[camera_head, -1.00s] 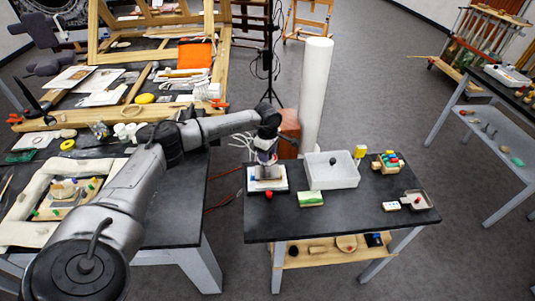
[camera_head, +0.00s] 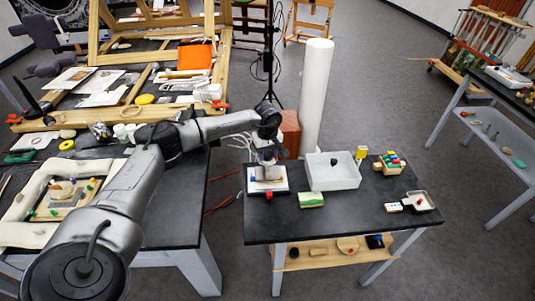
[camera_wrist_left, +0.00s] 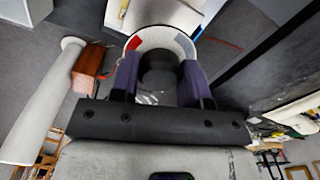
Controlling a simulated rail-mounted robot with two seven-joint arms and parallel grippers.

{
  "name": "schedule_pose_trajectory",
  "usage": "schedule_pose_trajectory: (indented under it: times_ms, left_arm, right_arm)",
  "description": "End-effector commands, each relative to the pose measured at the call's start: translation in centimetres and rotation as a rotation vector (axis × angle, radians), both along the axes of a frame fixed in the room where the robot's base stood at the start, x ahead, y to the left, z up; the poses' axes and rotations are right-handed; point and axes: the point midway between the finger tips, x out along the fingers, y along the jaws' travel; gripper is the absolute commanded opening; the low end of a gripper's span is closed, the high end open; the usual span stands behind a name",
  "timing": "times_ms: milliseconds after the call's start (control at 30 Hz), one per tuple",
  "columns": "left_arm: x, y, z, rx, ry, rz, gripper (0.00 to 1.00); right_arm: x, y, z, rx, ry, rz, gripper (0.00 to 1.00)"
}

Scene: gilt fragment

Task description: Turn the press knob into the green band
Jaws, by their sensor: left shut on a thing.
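My left gripper (camera_head: 266,160) is over the press, pointing down. In the left wrist view its two purple fingers (camera_wrist_left: 160,78) are shut on the dark round press knob (camera_wrist_left: 160,62), one on each side. A pale dial ring (camera_wrist_left: 160,33) shows beyond the knob, with a red patch at left and a grey-blue patch at right. I see no green band; the fingers hide part of the ring. My right gripper is out of view.
A white tray (camera_head: 333,178) stands right of the press, and a green-and-cream block (camera_head: 311,200) lies in front of it. A tall white cylinder (camera_head: 317,95) and a brown box (camera_head: 290,130) stand behind. The table's front middle is clear.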

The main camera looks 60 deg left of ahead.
Motion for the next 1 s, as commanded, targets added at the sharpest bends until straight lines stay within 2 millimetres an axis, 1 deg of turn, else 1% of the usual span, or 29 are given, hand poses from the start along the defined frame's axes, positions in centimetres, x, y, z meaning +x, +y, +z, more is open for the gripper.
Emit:
schedule_pose_trajectory:
  times_ms: [533, 567, 600, 800, 1000]
  left_arm:
    - [0.02, -0.04, 0.14, -0.002, -0.001, -0.02, 0.18]
    - [0.02, -0.04, 0.14, -0.002, -0.001, -0.02, 0.44]
    - [0.02, -0.03, 0.14, -0.002, -0.001, -0.02, 0.48]
    - [0.01, -0.01, 0.08, -0.001, -0.001, -0.019, 0.67]
    - [0.0, 0.0, 0.04, 0.0, 0.0, -0.019, 0.68]
  right_arm:
    - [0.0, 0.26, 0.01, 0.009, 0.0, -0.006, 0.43]
    - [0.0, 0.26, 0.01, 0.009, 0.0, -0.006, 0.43]
    - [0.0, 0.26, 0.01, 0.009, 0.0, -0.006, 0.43]
    - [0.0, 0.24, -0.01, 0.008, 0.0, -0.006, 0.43]
    - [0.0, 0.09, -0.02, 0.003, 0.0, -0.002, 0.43]
